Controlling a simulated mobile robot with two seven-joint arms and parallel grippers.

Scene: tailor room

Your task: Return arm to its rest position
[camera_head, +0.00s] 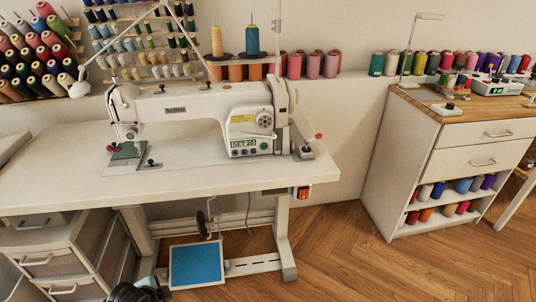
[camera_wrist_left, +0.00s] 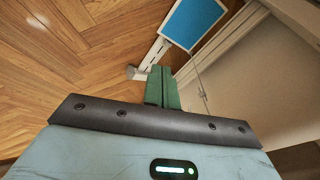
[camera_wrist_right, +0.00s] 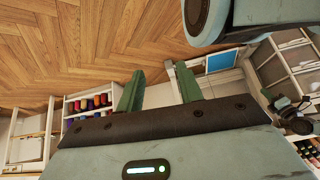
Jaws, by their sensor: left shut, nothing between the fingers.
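My left gripper (camera_wrist_left: 161,70) shows in the left wrist view with its two green fingers together and nothing between them. It is above the wood floor, with the blue pedal (camera_wrist_left: 194,22) of the sewing table beyond its tips. My right gripper (camera_wrist_right: 160,70) shows in the right wrist view with its green fingers apart and empty, over the floor. Neither pair of fingers can be made out in the head view. A dark part at that view's bottom edge looks like one of my arms.
The white sewing table (camera_head: 70,180) bears a sewing machine (camera_head: 190,105). Drawers (camera_head: 60,262) stand under its left end. A white cabinet (camera_head: 450,150) with thread spools stands at the right. The wood floor (camera_head: 380,265) between is clear. Spools line the wall.

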